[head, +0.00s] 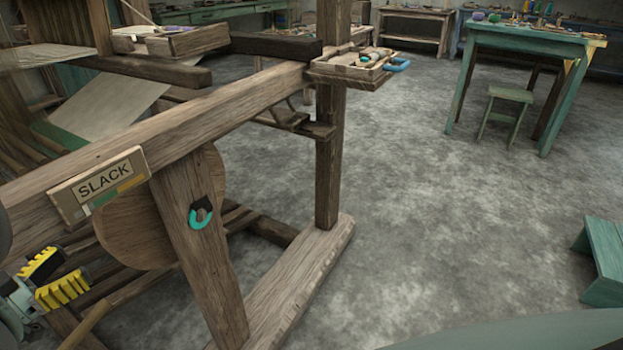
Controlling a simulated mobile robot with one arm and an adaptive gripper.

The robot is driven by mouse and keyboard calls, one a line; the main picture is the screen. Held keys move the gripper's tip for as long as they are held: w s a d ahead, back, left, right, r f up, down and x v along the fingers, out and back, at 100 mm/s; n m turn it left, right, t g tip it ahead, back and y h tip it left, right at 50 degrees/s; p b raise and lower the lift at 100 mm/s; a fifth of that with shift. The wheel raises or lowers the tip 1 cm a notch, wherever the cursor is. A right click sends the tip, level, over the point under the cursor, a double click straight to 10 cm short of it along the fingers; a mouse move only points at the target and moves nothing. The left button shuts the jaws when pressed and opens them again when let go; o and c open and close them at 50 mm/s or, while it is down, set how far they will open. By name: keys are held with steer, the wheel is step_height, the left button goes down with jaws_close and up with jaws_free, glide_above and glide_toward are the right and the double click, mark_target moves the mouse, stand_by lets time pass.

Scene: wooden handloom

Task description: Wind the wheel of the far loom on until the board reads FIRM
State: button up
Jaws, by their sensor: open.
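A wooden loom (210,115) fills the left half of the head view. A board (104,186) on its side beam reads SLACK, with a coloured strip under the word. Below the board is a round wooden wheel (135,228), partly hidden behind a slanted post (203,262). A teal and black fitting (201,213) sits on that post. My gripper (62,276), with yellow and black fingers, is at the lower left, open and empty. It is left of the wheel and below the board, and appears apart from both.
A small tray (352,70) with tools sticks out from the loom's upright. A green table (528,45) and stool (507,108) stand at the back right. A green step (605,260) is at the right edge. The grey floor between is clear.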

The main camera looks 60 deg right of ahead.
mark_target(120, 231)
steer(key=d, duration=0.3)
steer(key=d+p, duration=0.1)
steer(key=d, duration=0.6)
steer(key=shift+w+d, duration=0.3)
steer(key=shift+w, duration=0.1)
steer(key=shift+a+f, duration=0.1)
steer(key=shift+a, duration=0.05)
jaws_close()
